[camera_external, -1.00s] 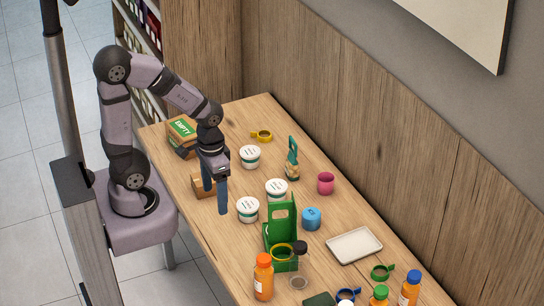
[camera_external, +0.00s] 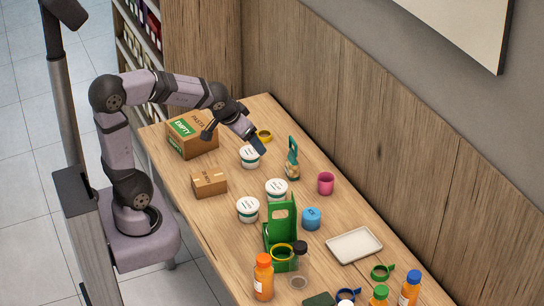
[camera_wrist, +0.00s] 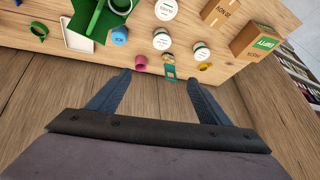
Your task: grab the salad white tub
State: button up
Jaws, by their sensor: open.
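Three white tubs with green-marked labels stand on the table; the print is too small to tell which is salad. The far tub (camera_external: 250,159) also shows in the wrist view (camera_wrist: 201,51). The middle tub (camera_external: 277,189) shows there too (camera_wrist: 162,39), as does the near tub (camera_external: 248,209) at the top edge (camera_wrist: 165,9). My gripper (camera_external: 235,143) is open and empty, above the table's far end. One finger overlaps the far tub's top edge in the external view. In the wrist view my gripper (camera_wrist: 159,78) has its fingers spread, with the tubs beyond them.
Close to the far tub are a patterned packet (camera_external: 292,160), a yellow ring (camera_external: 263,136) and a pasta box (camera_external: 193,138). A small carton (camera_external: 209,183), pink cup (camera_external: 326,183), blue container (camera_external: 312,218) and green carrier (camera_external: 281,225) stand nearby. A wooden wall borders the table.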

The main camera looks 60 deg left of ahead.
jog(key=w+a+r+n+t+y+b, duration=0.1)
jog(key=w+a+r+t+b, duration=0.15)
jog(key=w+a+b, duration=0.2)
jog(key=w+a+r+t+y+b, duration=0.1)
jog(key=w+a+r+t+b, duration=0.1)
jog(key=w+a+t+b, duration=0.3)
notch_tip(320, 180, up, 5)
jog(key=m+t+h+b, duration=0.2)
jog(key=t+b, duration=0.1)
jog(key=b, duration=0.4)
send_over(287, 186)
jog(key=s+a, duration=0.2)
jog(key=s+f+m+g+h+b, duration=0.1)
jog(key=f+b, duration=0.2)
jog(key=f, duration=1)
jog(key=s+f+m+h+b, duration=0.1)
jog(key=f+h+b, duration=0.1)
jog(key=f, duration=1.1)
jog(key=s+f+m+g+h+b, duration=0.1)
jog(key=f+b, duration=0.4)
jog(key=f, duration=0.7)
jog(key=shift+s+a+f+g+h, duration=0.25)
jog(key=shift+s+f+g+h, duration=0.15)
jog(key=shift+s+h, duration=0.15)
jog(key=shift+b+x, duration=0.7)
jog(key=shift+x, duration=3)
jog(key=shift+d, duration=0.1)
jog(key=shift+c, duration=0.2)
jog(key=c, duration=1)
